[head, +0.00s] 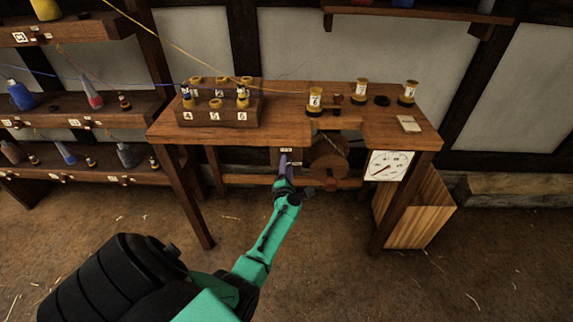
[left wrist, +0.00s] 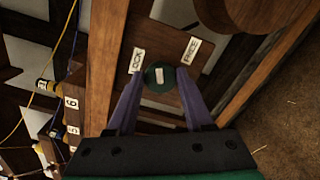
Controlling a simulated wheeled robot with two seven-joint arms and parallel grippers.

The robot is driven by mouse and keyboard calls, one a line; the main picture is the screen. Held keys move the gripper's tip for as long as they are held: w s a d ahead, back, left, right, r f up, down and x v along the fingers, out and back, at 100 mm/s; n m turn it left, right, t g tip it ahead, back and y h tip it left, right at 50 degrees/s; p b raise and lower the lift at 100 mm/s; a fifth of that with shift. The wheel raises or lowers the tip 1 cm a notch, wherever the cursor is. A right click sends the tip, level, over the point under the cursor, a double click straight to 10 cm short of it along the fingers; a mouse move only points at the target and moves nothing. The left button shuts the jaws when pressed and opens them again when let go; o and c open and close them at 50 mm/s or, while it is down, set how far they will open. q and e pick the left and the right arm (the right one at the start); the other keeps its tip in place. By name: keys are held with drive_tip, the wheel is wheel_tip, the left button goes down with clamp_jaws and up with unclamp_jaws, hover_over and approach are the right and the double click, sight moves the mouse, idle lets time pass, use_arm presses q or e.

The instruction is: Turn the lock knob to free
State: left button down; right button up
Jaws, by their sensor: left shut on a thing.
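The lock knob (left wrist: 160,76) is a round dark green knob with a pale mark on its face. It sits on a wooden plate (left wrist: 172,42) with a LOCK label (left wrist: 138,61) and a FREE label (left wrist: 190,51). I cannot tell for sure which label the mark points to. My left gripper (left wrist: 160,88) has its purple fingers shut on the knob, one on each side. In the head view, my left gripper (head: 285,163) reaches under the front edge of the table (head: 290,119) and hides the knob. My right gripper is not in view.
A wooden drum (head: 330,158) hangs under the table just right of my gripper. A dial (head: 389,166) is on the table's right front, above a wooden bin (head: 420,212). Several bobbins stand on the tabletop, with a numbered block (head: 217,118) at left. Shelves (head: 90,116) are at far left.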

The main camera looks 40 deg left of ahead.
use_arm(q)
drive_tip(key=m+p, duration=0.1)
drive_tip(key=m, duration=0.3)
drive_tip(key=m+p, duration=0.1)
drive_tip(key=m, duration=0.3)
drive_tip(key=shift+f+m, duration=0.2)
drive_tip(key=shift+m, duration=0.2)
idle(0.3)
drive_tip(key=shift+c, duration=1.6)
unclamp_jaws()
drive_tip(key=shift+s, duration=0.1)
drive_tip(key=p+v, duration=0.6)
drive_tip(key=v, duration=0.8)
drive_tip(key=shift+d+p, duration=0.2)
drive_tip(key=shift+p, duration=0.1)
